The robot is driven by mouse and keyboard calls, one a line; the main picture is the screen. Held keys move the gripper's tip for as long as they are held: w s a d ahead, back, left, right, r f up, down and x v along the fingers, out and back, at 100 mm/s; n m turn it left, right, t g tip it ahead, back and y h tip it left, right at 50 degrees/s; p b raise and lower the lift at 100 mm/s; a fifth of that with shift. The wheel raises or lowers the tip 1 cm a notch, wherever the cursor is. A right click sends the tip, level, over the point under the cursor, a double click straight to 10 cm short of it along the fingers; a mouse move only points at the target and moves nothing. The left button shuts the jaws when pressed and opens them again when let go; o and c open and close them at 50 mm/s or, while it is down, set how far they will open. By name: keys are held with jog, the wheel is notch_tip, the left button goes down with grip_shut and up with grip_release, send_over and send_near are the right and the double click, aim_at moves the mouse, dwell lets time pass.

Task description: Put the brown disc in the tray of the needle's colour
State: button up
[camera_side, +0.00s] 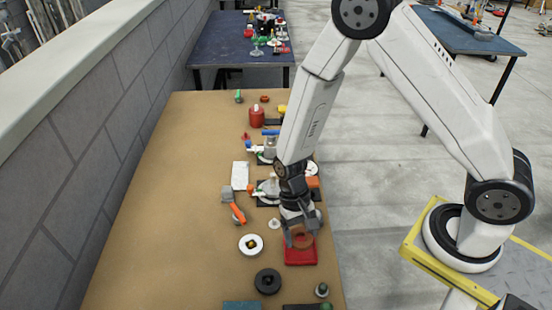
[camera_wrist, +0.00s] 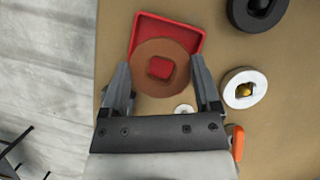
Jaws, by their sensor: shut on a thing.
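The brown disc (camera_wrist: 146,77) is a flat ring with a central hole, through which red shows. My gripper (camera_wrist: 161,84) is shut on it, one finger on each side, in the wrist view. In the side view my gripper (camera_side: 300,232) points down with the brown disc (camera_side: 303,241) over the red tray (camera_side: 300,260). In the wrist view the red tray (camera_wrist: 180,24) lies behind the disc, which overhangs its near edge. I cannot tell the height of the gap. I cannot make out a needle.
A white ring (camera_side: 251,245) and a black ring (camera_side: 268,281) lie left of the red tray. A blue tray (camera_side: 242,305) shows at the bottom edge. An orange-handled tool (camera_side: 237,213) and several cluttered items lie farther back. The table's left side is clear.

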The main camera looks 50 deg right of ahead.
aim_at(302, 253)
jog(key=shift+f, duration=0.9)
jog(key=shift+f, duration=0.6)
jog(key=o, duration=1)
jog(key=shift+o, duration=0.2)
jog(key=shift+r, duration=0.15)
jog(key=shift+w+r, duration=0.15)
jog(key=shift+r, duration=0.6)
jog(key=v, duration=1.1)
jog(key=shift+r, duration=0.2)
jog(key=shift+w+d, duration=0.1)
